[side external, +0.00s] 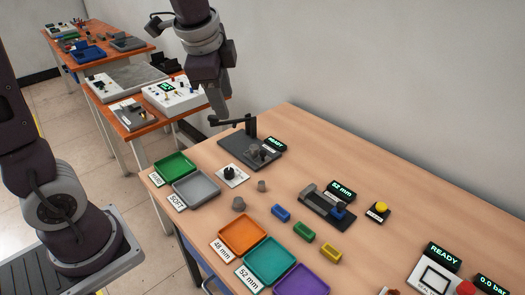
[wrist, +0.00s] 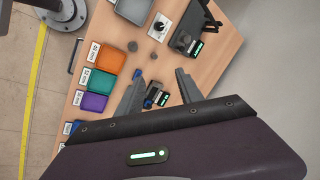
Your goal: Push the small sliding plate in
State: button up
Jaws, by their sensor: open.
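I cannot tell for sure which part is the small sliding plate. A dark flat fixture (side external: 327,208) with a blue block (side external: 338,213) and a "52 mm" display stands mid-table; it also shows between my fingers in the wrist view (wrist: 154,97). A black device (side external: 250,150) with an upright post, a side arm and a green-lit display stands at the table's far end; it is at the upper right in the wrist view (wrist: 187,42). My gripper (wrist: 159,72) is open and empty, high above the table. In the side view its lower part (side external: 217,98) is near the black device's arm.
Green (side external: 174,168), grey (side external: 196,188), orange (side external: 242,235), teal (side external: 270,262) and purple trays (side external: 302,281) line the near edge. Blue (side external: 281,212), green (side external: 304,231) and yellow blocks (side external: 331,252), two grey pieces and a yellow button (side external: 381,209) stand nearby. The wall side is clear.

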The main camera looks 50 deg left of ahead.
jog(key=w+a+f+m, duration=0.2)
jog(key=w+f+m, duration=0.15)
jog(key=w, duration=0.35)
jog(key=m+g+y, duration=0.2)
jog(key=m, duration=0.8)
send_near(263, 152)
jog(key=f, duration=0.1)
jog(key=x, duration=0.7)
jog(key=shift+w+a+f, duration=0.2)
jog(key=shift+a+f, duration=0.05)
jog(key=shift+a, duration=0.05)
jog(key=shift+n, duration=0.25)
grip_shut()
